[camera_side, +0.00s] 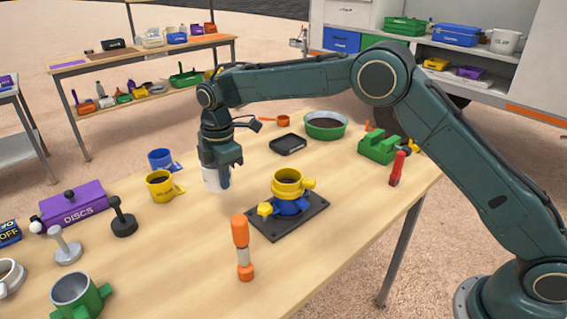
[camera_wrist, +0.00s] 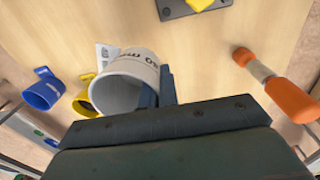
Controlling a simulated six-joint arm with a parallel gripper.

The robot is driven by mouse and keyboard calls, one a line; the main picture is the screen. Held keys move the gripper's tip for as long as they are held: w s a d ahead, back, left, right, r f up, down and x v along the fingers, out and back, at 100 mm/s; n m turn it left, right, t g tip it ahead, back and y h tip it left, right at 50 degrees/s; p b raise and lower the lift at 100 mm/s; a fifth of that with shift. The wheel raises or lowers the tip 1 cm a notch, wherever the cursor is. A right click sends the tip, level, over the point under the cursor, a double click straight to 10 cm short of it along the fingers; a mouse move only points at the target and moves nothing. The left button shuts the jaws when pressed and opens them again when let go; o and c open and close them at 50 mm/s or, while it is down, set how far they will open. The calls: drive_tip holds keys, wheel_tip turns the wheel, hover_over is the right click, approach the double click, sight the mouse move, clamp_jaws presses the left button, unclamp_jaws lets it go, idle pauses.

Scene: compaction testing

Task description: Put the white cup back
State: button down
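The white cup (camera_side: 211,181) is at my gripper (camera_side: 222,180), left of the dark base plate. In the wrist view the white cup (camera_wrist: 131,76) lies with its open mouth toward the camera, with dark lettering on its side. The fingers of my gripper (camera_wrist: 157,88) are close together at the cup's right wall, one inside the rim and one outside, so the gripper is shut on the wall. The side view does not clearly show whether the cup's bottom touches the table.
A yellow cup (camera_side: 160,186) and blue cup (camera_side: 160,159) stand left of my gripper. A dark plate (camera_side: 309,215) holds a blue piece with a yellow ring (camera_side: 288,184). Bare tabletop lies at front centre.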

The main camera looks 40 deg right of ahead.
drive_tip(key=a+n, duration=0.1)
drive_tip(key=n, duration=0.1)
drive_tip(key=s+a+f+n, duration=0.1)
drive_tip(key=n, duration=0.1)
drive_tip(key=a+n, duration=0.2)
drive_tip(key=shift+s+f, duration=0.2)
drive_tip(key=shift+f, duration=0.05)
drive_tip(key=shift+f, duration=0.1)
drive_tip(key=shift+f, duration=3.65)
drive_tip(key=shift+f, duration=0.65)
drive_tip(key=c, duration=2)
unclamp_jaws()
drive_tip(key=shift+o, duration=1.2)
drive_tip(key=shift+o, duration=0.4)
